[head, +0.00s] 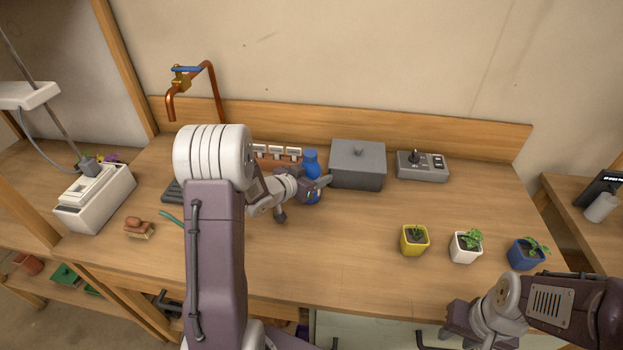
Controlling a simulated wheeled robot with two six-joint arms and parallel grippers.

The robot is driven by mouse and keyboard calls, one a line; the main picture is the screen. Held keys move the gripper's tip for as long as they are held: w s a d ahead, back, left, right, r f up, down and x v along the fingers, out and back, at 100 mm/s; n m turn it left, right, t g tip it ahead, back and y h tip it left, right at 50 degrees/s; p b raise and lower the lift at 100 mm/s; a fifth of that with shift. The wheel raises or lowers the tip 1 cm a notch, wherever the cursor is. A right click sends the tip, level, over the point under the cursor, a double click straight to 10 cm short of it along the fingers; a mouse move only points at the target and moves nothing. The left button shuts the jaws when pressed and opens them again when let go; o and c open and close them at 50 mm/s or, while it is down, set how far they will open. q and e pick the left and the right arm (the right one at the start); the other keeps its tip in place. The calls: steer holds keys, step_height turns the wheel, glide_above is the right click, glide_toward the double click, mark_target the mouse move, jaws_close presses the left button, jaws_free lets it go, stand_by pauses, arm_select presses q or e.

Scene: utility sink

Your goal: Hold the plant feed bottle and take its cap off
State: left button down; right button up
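The plant feed bottle (311,158) is blue and stands upright on the bench left of the grey box. Its top, also blue, shows above my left gripper (312,187). My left gripper is at the bottle's lower part and covers much of it. One finger shows beside the bottle's right side; I cannot tell whether the fingers touch it. The cap does not stand out clearly from the bottle. My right gripper (447,329) is low at the bench's front edge, well away from the bottle. Its fingers are too unclear to judge.
A grey lidded box (358,166) stands right of the bottle, with a joystick control box (422,166) beyond. Yellow (414,242), white (464,251) and blue (524,257) plant pots stand at the right front. A copper tap (212,85) rises behind. The bench's middle is clear.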

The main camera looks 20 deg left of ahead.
mark_target(315, 164)
arm_select(q)
steer(key=shift+r, duration=0.1)
steer(key=shift+w+r, duration=0.1)
steer(key=shift+r, duration=0.25)
arm_select(e)
steer(key=shift+r, duration=0.15)
arm_select(q)
step_height(315, 164, up, 3)
steer(key=shift+r+p, duration=0.1)
steer(key=shift+p, duration=0.6)
steer(key=s+d+r, duration=0.3)
steer(key=d+r, duration=0.4)
steer(key=d, duration=0.4)
steer(key=shift+s, duration=0.4)
arm_select(e)
steer(key=shift+r, duration=0.45)
